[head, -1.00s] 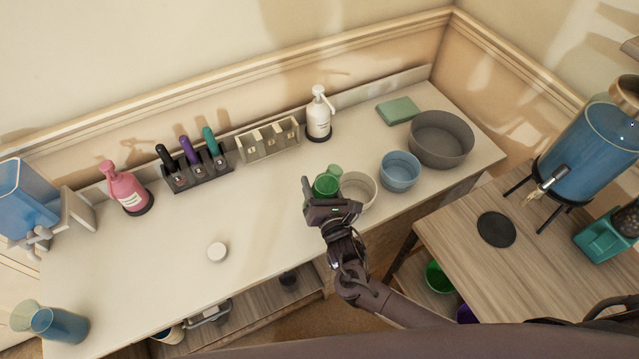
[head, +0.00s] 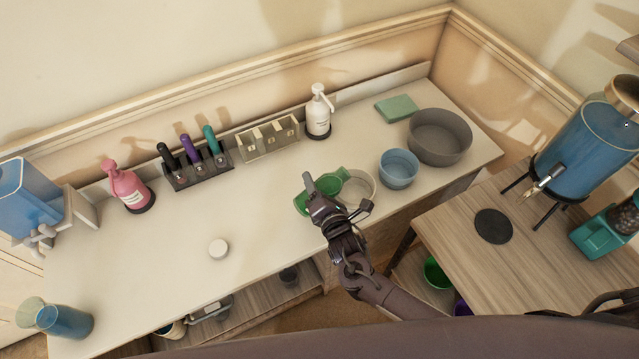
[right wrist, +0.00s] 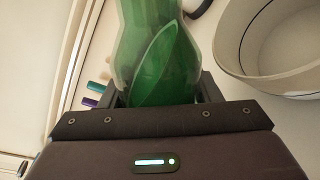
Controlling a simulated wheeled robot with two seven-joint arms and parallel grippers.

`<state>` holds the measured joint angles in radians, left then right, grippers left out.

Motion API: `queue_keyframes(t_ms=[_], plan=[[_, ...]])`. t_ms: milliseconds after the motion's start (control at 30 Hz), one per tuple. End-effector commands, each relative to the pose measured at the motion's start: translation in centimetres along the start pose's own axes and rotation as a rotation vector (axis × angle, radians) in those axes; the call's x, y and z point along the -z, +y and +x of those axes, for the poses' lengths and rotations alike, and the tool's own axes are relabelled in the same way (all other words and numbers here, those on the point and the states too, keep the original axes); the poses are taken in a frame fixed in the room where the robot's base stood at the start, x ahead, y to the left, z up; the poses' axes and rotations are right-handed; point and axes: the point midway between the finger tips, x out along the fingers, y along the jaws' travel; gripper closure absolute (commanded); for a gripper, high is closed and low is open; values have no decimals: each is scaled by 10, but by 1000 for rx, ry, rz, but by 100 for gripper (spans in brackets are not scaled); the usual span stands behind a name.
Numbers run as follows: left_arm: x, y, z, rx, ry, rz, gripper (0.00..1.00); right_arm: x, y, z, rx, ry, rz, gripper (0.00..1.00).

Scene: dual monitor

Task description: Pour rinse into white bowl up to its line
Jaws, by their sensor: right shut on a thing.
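A clear green vessel (head: 332,181) with green liquid in it is held by my right gripper (head: 318,200). It is tilted, its mouth end toward the white bowl (head: 366,184). In the right wrist view the vessel (right wrist: 153,55) rises between the fingers of the gripper (right wrist: 160,95), and the liquid surface lies slanted in it. The white bowl (right wrist: 285,75) is at the right there, with a dark line around its inner wall. I see no green liquid in the visible part of the bowl and no clear stream. My left gripper is out of view.
A blue bowl (head: 399,168) and a large grey bowl (head: 441,137) stand right of the white bowl. A white pump bottle (head: 319,115) and a beige divided holder (head: 268,140) stand behind.

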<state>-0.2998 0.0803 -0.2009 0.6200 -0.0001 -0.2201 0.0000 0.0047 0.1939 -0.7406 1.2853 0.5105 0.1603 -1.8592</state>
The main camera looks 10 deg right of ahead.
Motion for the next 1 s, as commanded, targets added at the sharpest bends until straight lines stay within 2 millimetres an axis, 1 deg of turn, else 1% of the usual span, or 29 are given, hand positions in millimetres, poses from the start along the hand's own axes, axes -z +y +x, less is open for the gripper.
queue_keyframes(t_ms=[433,600,833,1000], plan=[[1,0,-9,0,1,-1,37,3,8,-1,-2,40,262,77],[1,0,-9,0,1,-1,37,3,9,-1,-2,40,264,77],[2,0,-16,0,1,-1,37,0,14,-2,-2,50,326,77],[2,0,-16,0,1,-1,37,0,15,-2,-3,55,351,77]])
